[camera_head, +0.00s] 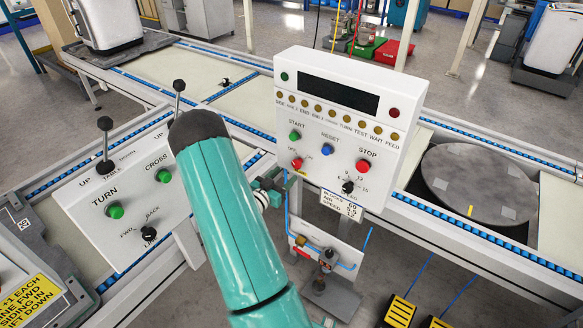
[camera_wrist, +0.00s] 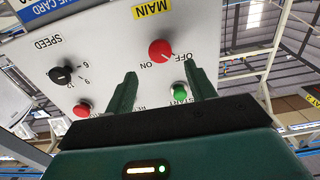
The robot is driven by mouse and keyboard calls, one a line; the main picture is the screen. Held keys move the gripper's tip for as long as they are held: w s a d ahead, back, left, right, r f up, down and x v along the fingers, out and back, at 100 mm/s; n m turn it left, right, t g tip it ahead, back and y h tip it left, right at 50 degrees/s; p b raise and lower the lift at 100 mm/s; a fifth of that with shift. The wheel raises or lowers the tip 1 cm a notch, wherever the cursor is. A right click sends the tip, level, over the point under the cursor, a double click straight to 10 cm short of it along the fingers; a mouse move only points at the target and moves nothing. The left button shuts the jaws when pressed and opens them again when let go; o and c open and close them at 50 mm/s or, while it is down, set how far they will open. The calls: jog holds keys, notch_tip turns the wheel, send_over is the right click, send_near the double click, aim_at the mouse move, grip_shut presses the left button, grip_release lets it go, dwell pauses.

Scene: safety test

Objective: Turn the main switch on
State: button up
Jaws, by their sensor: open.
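The main switch is a red rotary knob (camera_head: 297,163) low on the left of the white control panel (camera_head: 330,180), with ON and OFF marks. In the wrist view the panel is upside down, and the red knob (camera_wrist: 160,50) sits below a yellow MAIN label (camera_wrist: 152,10). Its pale pointer mark seems to face OFF. My gripper (camera_wrist: 160,88) is open and empty. Its two fingers stand apart in front of the panel, with the knob beyond and between them, not gripped. In the head view my gripper (camera_head: 268,186) is left of the panel, partly hidden by my teal arm.
Close to the knob are a green START button (camera_wrist: 179,92), a red STOP button (camera_wrist: 83,108) and a black SPEED knob (camera_wrist: 61,75). A blue RESET button (camera_head: 327,150) is on the same panel. A second panel (camera_head: 130,220) with levers stands left; conveyors surround both.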

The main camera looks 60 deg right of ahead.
aim_at(295, 164)
jog(key=d, duration=0.6)
jog(key=shift+s, duration=0.4)
jog(key=c, duration=0.9)
